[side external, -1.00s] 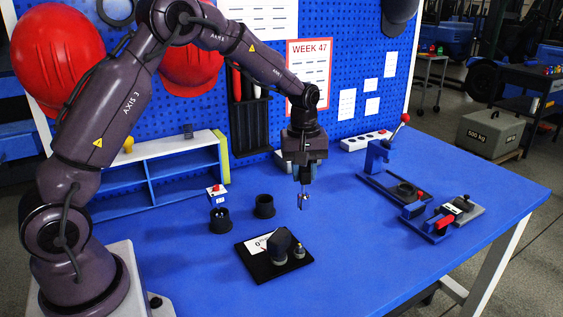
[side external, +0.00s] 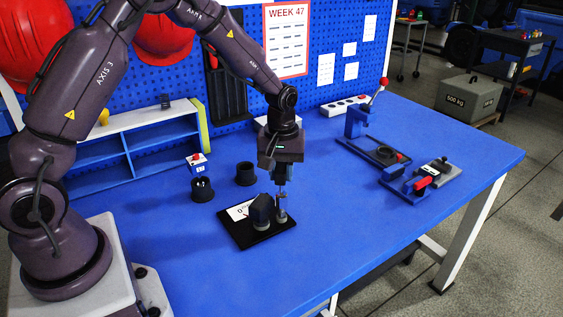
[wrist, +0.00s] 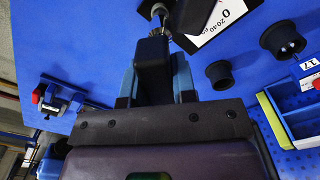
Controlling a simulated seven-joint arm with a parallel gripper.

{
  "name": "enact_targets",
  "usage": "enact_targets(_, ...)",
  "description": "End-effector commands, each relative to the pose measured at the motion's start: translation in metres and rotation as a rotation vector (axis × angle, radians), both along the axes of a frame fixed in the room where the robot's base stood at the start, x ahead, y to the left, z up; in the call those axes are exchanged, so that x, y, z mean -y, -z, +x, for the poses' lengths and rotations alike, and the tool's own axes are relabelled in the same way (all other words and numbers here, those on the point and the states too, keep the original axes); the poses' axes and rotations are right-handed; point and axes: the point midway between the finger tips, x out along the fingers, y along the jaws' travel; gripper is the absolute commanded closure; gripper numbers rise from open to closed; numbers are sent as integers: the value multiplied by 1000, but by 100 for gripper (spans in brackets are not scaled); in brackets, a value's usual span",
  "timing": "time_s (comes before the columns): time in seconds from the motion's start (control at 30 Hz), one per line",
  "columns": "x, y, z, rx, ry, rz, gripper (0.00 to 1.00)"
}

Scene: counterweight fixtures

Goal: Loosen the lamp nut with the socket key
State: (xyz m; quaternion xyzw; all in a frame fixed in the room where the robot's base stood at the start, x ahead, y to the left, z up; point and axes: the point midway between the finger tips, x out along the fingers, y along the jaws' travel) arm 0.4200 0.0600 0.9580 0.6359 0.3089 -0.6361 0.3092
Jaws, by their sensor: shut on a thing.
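The dark plate (side external: 243,236) lies on the blue table and bears a dark upright block (side external: 262,211), which I take for the lamp. A small light-coloured post with the nut (side external: 281,217) stands to its right.
Two black cups (side external: 203,190) (side external: 245,174) stand behind the plate at the left. A red-and-white block (side external: 197,161) is behind the nearer one. Clamp fixtures (side external: 372,150) (side external: 413,183) stand at the right. A shelf (side external: 150,143) is at the back left. The front table is clear.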

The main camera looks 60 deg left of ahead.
Motion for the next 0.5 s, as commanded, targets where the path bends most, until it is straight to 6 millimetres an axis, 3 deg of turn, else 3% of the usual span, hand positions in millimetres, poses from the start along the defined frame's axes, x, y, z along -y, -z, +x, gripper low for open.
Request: enact_targets(0.5, 0, 3, 0, 1, 0, 0, 100)
